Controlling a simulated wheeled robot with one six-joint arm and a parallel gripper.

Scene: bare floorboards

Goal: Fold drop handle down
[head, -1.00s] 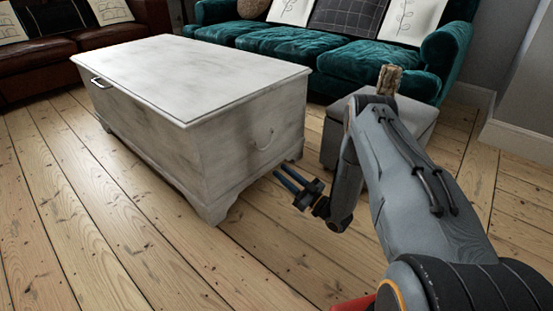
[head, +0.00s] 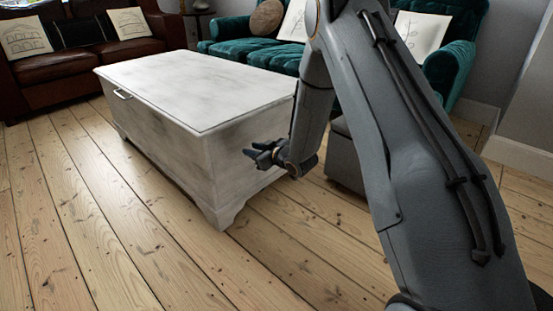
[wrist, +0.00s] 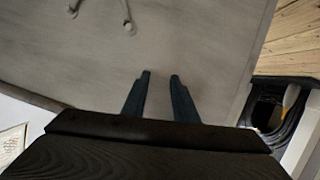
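The white worn wooden chest (head: 190,85) stands on the floor. On its right end panel, the drop handle (wrist: 126,12) shows partly at the top left of the wrist view. Its two mounts and parts of the bail are visible; the rest runs out of frame. In the head view this handle is hidden behind or near my gripper (head: 258,153). My gripper is in front of the end panel. In the wrist view its two fingers (wrist: 160,75) are apart with nothing between them, clear of the handle, which lies up and left of them.
A grey ottoman (head: 345,158) stands behind my arm. A teal sofa (head: 255,47) and a brown leather sofa (head: 75,70) are at the back. The floorboards (head: 110,240) in front are clear.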

